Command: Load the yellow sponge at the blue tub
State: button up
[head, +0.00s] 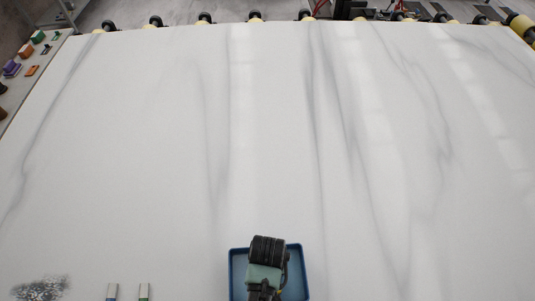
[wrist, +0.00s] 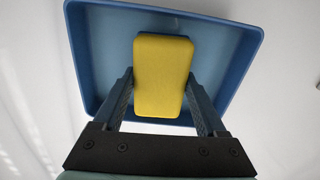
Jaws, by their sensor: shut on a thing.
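The yellow sponge (wrist: 162,75) is between the two fingers of my gripper (wrist: 162,90) in the wrist view. The gripper is shut on it. Behind the sponge in that view is the blue tub (wrist: 105,45), a shallow tray with raised walls, and the sponge appears over its inside. Whether the sponge touches the tub floor cannot be told. In the head view the tub (head: 238,270) sits at the bottom centre of the slab. My gripper and wrist cover part of it there and hide the sponge.
The white veined stone slab (head: 150,150) is mostly clear. Rollers line the far edge. Coloured blocks (head: 38,37) lie off the slab at upper left.

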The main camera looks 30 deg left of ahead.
jog(key=shift+f, duration=0.55)
dwell(1.5)
notch_tip(320, 180, up, 7)
jog(key=p, duration=0.7)
jog(key=shift+r, duration=0.1)
dwell(0.8)
